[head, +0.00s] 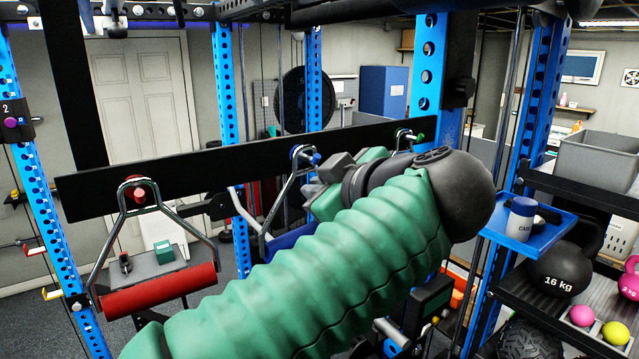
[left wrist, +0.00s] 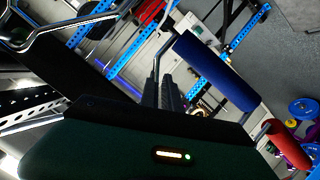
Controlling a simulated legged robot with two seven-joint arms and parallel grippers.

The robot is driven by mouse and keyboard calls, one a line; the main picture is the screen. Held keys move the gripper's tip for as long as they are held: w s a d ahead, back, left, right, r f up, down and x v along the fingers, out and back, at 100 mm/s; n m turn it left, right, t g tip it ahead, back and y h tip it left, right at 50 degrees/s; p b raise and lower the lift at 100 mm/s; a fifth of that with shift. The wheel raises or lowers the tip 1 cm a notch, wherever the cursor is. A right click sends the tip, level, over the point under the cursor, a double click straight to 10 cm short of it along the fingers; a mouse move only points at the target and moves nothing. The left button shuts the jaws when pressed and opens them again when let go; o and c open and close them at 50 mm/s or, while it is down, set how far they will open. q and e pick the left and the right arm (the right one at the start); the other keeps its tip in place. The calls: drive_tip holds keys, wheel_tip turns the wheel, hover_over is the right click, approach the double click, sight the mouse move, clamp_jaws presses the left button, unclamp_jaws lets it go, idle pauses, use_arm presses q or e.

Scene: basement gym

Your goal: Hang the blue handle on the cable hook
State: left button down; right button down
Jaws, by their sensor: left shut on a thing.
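The blue handle (head: 290,237) has a metal frame, and its top loop is at the blue peg on the black bar (head: 230,168). It looks still hung there. In the left wrist view the blue grip (left wrist: 213,70) tilts down to the right. My left gripper (head: 314,190) is at the side of this frame, partly hidden behind my green-sleeved arm. In the wrist view its dark fingers (left wrist: 170,95) are closed at the frame's metal side. The handle's right part is hidden by my arm. I cannot make out the cable hook. My right gripper is not in view.
A red handle (head: 160,290) hangs from the red peg at left. Another metal frame (head: 402,140) hangs at the green peg. Blue rack uprights (head: 229,85) stand around. A shelf with a grey bin (head: 600,160) and a 16 kg kettlebell (head: 562,272) is at right.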

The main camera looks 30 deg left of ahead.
use_arm(q)
drive_tip(key=shift+w+d, duration=0.15)
drive_tip(key=shift+w+f, duration=0.15)
drive_tip(key=shift+w, duration=0.1)
drive_tip(key=c, duration=2)
unclamp_jaws()
drive_tip(key=shift+w+a+f, duration=0.15)
drive_tip(key=shift+a, duration=0.15)
drive_tip(key=shift+o, duration=1.3)
drive_tip(key=shift+a, duration=0.25)
drive_tip(key=shift+o, duration=0.9)
drive_tip(key=shift+s+a, duration=0.3)
drive_tip(key=shift+d, duration=0.1)
